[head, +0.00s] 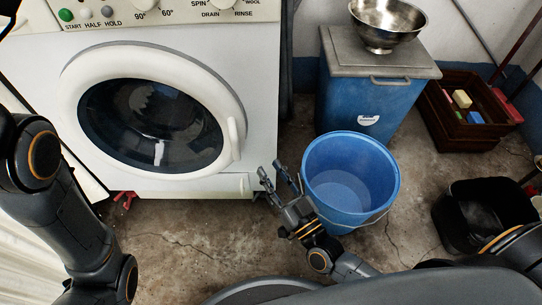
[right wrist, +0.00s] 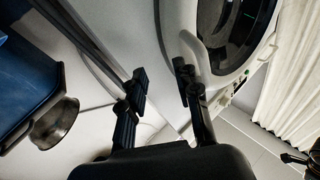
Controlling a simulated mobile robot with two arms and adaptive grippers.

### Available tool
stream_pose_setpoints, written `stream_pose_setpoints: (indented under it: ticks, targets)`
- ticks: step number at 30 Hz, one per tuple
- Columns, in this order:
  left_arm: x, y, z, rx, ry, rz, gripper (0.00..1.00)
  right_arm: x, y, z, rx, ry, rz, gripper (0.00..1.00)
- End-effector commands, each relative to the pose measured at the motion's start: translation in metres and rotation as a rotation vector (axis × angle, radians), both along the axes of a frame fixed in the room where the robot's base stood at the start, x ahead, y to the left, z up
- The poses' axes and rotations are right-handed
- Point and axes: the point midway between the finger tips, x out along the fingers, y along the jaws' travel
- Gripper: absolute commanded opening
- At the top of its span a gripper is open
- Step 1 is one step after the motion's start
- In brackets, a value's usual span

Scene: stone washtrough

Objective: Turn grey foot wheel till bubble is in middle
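The white washing machine (head: 165,20) stands at the left in the head view, its round door shut. A red foot part (head: 125,200) shows under its front left corner. I cannot make out a grey foot wheel or a bubble level in either view. My right gripper (head: 272,172) is open and empty, in front of the machine's lower right corner and left of the blue bucket. In the right wrist view its two fingers (right wrist: 160,86) stand apart, with the machine's white front beyond them. My left arm comes in at the left; its gripper is outside the head view.
The blue bucket (head: 315,185) with water stands close beside my right gripper. Behind it, a blue bin (head: 345,100) carries a metal bowl (head: 388,22). A wooden crate (head: 440,115) and black tub (head: 462,235) are at the right. Cracked floor (head: 180,235) before the machine is clear.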

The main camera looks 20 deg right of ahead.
Motion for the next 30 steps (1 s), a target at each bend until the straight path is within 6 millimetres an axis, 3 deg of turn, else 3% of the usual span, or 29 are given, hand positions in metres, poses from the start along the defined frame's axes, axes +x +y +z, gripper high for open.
stream_pose_setpoints:
  ticks: [6, 12, 30]
  targets:
    - [0.0, 0.0, 0.007, 0.0, 0.0, 0.0, 0.32, 0.0, 0.003, 0.041, 0.038, -0.08, -0.007, 0.32]
    - [0.0, 0.0, 0.01, 0.0, 0.0, 0.0, 0.32, -0.001, 0.004, 0.059, 0.056, -0.122, -0.01, 0.32]
    - [0.0, 0.0, 0.01, 0.0, 0.0, 0.0, 0.32, -0.001, 0.004, 0.063, 0.059, -0.131, -0.012, 0.32]
